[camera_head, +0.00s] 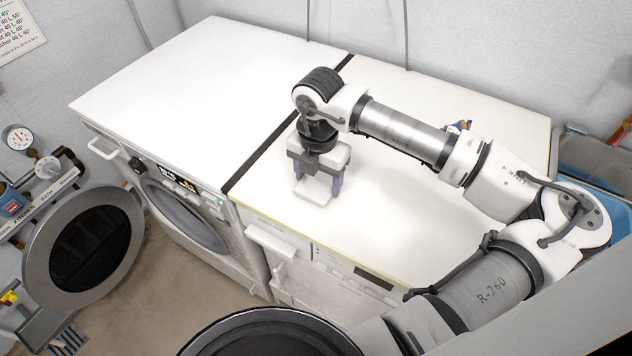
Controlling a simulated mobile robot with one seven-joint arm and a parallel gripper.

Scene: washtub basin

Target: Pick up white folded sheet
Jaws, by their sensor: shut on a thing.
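The white folded sheet (314,191) is a small white block shape between the fingers of my gripper (317,190). My gripper points down over the right machine's white top (400,215), near its front left part. Its fingers are shut on the sheet, one on each side. The sheet's upper part is hidden by the gripper body. I cannot tell whether the sheet touches the top or is a little above it.
The left washing machine (200,85) has a clear white top, with a dark gap between the machines. A round door (85,245) stands open at the left. A blue-grey basin (595,165) is at the right. A small coloured object (459,126) sits behind my arm.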

